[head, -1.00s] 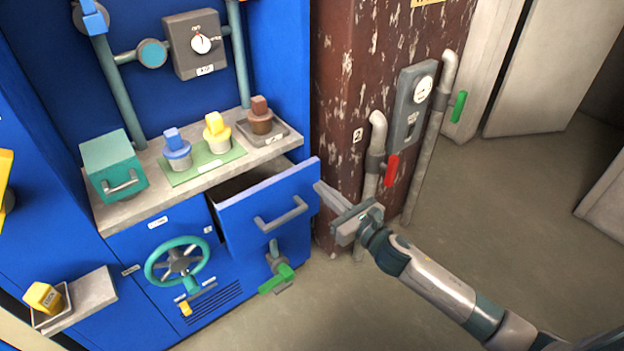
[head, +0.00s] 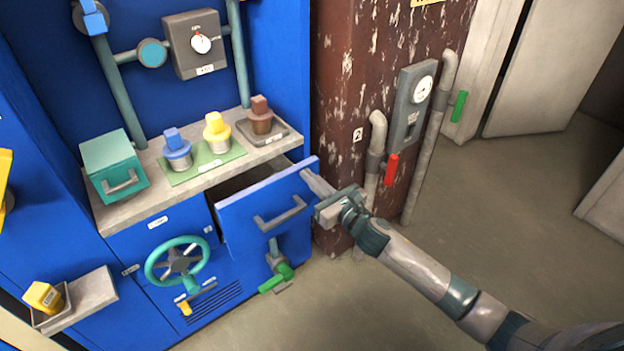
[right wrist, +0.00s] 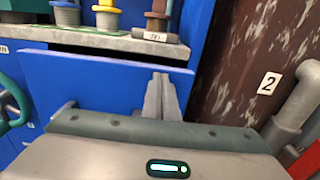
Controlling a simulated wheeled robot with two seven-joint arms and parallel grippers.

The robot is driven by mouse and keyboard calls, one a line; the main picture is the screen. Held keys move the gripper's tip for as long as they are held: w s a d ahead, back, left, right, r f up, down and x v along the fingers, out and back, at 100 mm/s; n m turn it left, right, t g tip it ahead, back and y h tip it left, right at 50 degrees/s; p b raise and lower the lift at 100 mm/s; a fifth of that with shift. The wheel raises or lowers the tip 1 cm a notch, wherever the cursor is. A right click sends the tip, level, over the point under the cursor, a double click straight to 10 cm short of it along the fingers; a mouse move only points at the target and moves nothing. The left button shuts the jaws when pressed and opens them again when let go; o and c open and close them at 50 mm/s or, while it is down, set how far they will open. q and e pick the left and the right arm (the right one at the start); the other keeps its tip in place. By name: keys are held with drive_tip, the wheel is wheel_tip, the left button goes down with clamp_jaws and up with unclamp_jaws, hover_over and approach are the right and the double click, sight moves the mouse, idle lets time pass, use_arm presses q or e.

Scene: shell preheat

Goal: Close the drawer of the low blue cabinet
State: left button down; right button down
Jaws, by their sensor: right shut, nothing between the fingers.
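The blue drawer (head: 265,212) of the low blue cabinet (head: 160,225) stands open, pulled out toward me, with its dark inside showing behind the front panel. A grey bar handle (head: 280,213) is on its front. My right gripper (head: 306,172) is shut and empty, with its fingertips at the right part of the drawer front. In the right wrist view the shut fingers (right wrist: 161,98) stand in front of the blue drawer front (right wrist: 110,85), close to it; I cannot tell whether they touch. My left gripper is not in view.
Blue, yellow and brown-topped pieces stand on the grey counter (head: 118,210) beside a teal box (head: 113,165). A teal handwheel (head: 178,262) and a green-handled valve (head: 277,280) are below. A rusty column with a pipe (head: 377,135) and red lever (head: 391,170) stands right. Floor at right is clear.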

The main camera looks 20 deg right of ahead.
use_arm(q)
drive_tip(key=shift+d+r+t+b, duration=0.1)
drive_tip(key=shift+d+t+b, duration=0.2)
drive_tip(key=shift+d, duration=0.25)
use_arm(e)
drive_tip(key=x, duration=0.8)
drive_tip(key=shift+d+r, duration=0.1)
drive_tip(key=shift+r, duration=0.2)
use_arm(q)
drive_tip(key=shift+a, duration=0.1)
use_arm(e)
approach(298, 164)
drive_tip(key=s+d+f, duration=0.1)
drive_tip(key=s+f, duration=0.1)
drive_tip(key=s, duration=0.1)
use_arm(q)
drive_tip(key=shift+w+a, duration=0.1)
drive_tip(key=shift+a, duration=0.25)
use_arm(e)
drive_tip(key=shift+s+d+r, duration=0.1)
drive_tip(key=shift+s+d, duration=0.1)
drive_tip(key=shift+s, duration=0.25)
drive_tip(key=shift+s+d+r, duration=0.15)
drive_tip(key=shift+s+d, duration=0.1)
drive_tip(key=shift+s, duration=0.15)
